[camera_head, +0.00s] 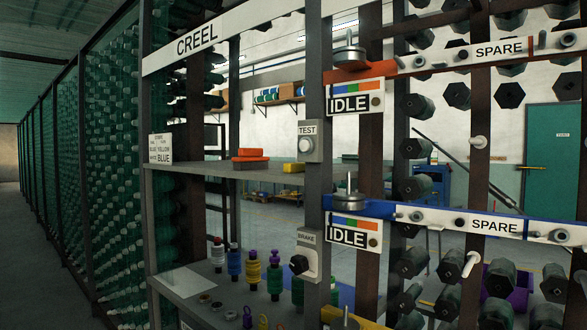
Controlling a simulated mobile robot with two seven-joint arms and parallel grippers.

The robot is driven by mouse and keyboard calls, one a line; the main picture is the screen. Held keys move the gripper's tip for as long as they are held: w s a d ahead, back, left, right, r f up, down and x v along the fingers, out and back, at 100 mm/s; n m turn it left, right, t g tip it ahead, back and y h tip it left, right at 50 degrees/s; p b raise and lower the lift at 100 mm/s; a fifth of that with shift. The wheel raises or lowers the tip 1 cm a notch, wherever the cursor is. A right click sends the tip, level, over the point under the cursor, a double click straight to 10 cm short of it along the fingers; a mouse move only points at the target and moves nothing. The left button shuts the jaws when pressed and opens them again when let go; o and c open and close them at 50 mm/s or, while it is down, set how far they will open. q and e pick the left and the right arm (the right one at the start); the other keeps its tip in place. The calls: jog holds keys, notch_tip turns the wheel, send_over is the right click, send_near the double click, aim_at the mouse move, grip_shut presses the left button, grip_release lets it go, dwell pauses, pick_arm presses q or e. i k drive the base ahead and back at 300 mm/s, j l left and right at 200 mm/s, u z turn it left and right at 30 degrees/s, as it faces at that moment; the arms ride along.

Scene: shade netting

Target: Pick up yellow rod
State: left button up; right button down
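No separate yellow rod can be made out for certain. A yellow bar (352,319) shows at the bottom edge, partly cut off by the frame, below the blue rail. A small yellow block (293,168) lies on the upper grey shelf. A spool with yellow thread (253,270) stands upright on the lower shelf among other spools. Neither of my grippers is in view.
The creel frame's grey posts (313,120) stand close in front. An orange rail (425,67) and a blue rail (400,209) cross at right. The upper shelf (225,170) holds orange blocks (249,155). An open aisle (25,260) runs along the left.

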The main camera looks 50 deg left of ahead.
aim_at(299, 167)
jog(key=k+j, duration=0.1)
jog(key=j, duration=0.65)
jog(key=k+j, duration=0.15)
jog(key=j, duration=0.25)
jog(key=k+j+z, duration=0.1)
jog(key=j, duration=0.3)
